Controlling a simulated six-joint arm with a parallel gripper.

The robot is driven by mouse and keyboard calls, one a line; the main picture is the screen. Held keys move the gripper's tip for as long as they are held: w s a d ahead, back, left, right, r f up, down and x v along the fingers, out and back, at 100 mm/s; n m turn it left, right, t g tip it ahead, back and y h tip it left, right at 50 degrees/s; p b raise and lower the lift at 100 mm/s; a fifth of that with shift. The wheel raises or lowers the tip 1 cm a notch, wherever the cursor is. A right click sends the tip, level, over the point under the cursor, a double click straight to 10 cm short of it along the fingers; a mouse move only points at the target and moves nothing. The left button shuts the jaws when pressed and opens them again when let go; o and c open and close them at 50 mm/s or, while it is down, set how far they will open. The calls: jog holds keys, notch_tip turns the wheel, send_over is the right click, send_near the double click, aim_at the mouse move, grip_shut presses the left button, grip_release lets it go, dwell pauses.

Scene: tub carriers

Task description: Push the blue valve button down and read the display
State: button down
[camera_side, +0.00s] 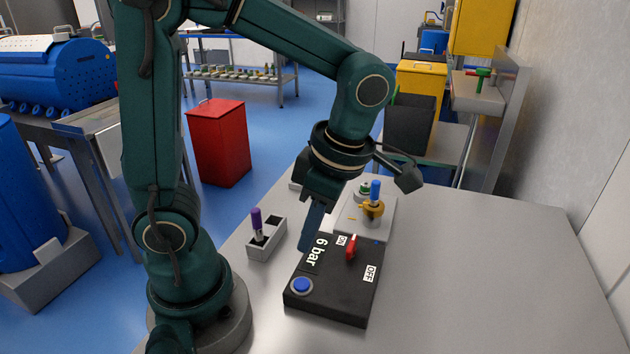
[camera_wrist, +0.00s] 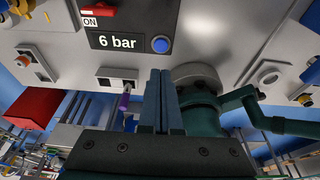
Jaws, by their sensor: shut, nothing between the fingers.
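The black box (camera_side: 335,290) lies on the grey table. A round blue button (camera_side: 301,286) in a pale ring sits at its near left corner and also shows in the wrist view (camera_wrist: 160,44). The display (camera_side: 318,252) reads "6 bar" in white, clearly legible in the wrist view (camera_wrist: 118,42). A red lever (camera_side: 351,246) sits by the ON label, with OFF at the other side. My gripper (camera_side: 304,248) is shut and empty, its blue fingers pointing down at the box's left side. In the side view its tips appear apart from the button; their exact height is unclear.
A grey holder (camera_side: 270,246) with a purple-topped piece (camera_side: 256,222) stands left of the box. Behind the box, a light plate (camera_side: 380,228) carries a yellow fitting (camera_side: 372,208) with a blue peg (camera_side: 375,190). The table's right side (camera_side: 490,270) is clear.

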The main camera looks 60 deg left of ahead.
aim_at(301, 283)
jog(key=x, duration=0.6)
jog(key=shift+w+d+f, duration=0.2)
jog(key=shift+d+f, duration=0.05)
jog(key=shift+f, duration=0.55)
jog(key=shift+f, duration=0.1)
jog(key=shift+f, duration=0.9)
jog(key=s+a+v, duration=0.1)
jog(key=v, duration=1.4)
jog(key=shift+a+r, duration=0.1)
jog(key=shift+r, duration=0.05)
